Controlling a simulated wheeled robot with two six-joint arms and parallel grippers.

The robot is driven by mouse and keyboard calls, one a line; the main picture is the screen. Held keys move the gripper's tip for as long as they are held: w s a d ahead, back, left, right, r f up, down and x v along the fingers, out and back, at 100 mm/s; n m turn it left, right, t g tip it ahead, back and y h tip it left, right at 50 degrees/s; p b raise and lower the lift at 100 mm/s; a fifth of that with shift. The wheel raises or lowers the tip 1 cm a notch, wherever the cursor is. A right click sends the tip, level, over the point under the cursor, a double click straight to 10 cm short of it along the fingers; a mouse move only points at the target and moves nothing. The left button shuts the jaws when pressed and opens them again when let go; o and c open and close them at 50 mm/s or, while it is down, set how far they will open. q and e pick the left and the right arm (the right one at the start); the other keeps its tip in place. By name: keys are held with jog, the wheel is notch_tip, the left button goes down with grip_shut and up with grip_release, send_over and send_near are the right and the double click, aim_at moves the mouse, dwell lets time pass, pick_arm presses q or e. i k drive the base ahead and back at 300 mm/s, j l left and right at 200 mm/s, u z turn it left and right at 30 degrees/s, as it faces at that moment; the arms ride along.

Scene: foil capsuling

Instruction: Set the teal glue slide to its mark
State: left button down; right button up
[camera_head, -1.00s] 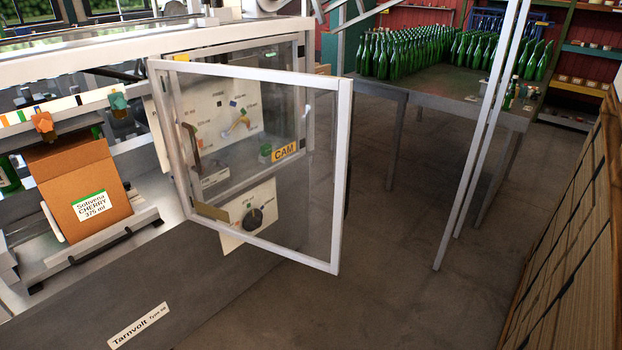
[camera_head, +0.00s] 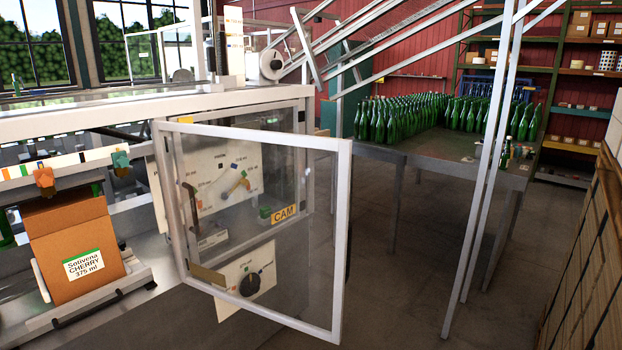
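The teal glue slide (camera_head: 121,160) sits on the scale rail (camera_head: 68,167) at the left of the machine. An orange slide (camera_head: 44,178) sits further left on the same rail, above the box. The rail carries a strip of coloured marks, with green, orange and dark patches; which mark belongs to the teal slide I cannot tell. A brown carton (camera_head: 72,250) labelled "Sotivena CHERRY 375 ml" stands below the rail. Neither of my grippers is in view.
A framed clear door (camera_head: 342,240) stands open in front of a panel with dials and a yellow CAM label (camera_head: 284,214). A table (camera_head: 440,158) with many green bottles stands behind, beside slanted metal rails.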

aim_at(121, 161)
jog(key=u, duration=0.45)
jog(key=i+u, duration=0.15)
jog(key=u, duration=0.8)
jog(key=i+l+u, duration=0.1)
jog(key=u, duration=0.35)
jog(key=l+u, duration=0.1)
jog(key=u, duration=0.4)
jog(key=l, duration=0.45)
jog(key=i+l, duration=0.15)
jog(key=l, duration=0.3)
jog(key=k+l+z, duration=0.15)
jog(key=l, duration=0.65)
jog(key=l+z, duration=0.2)
jog(key=l, duration=0.6)
jog(key=l+u, duration=0.35)
jog(key=l, duration=0.4)
jog(key=l+u, duration=0.3)
jog(key=l, duration=0.45)
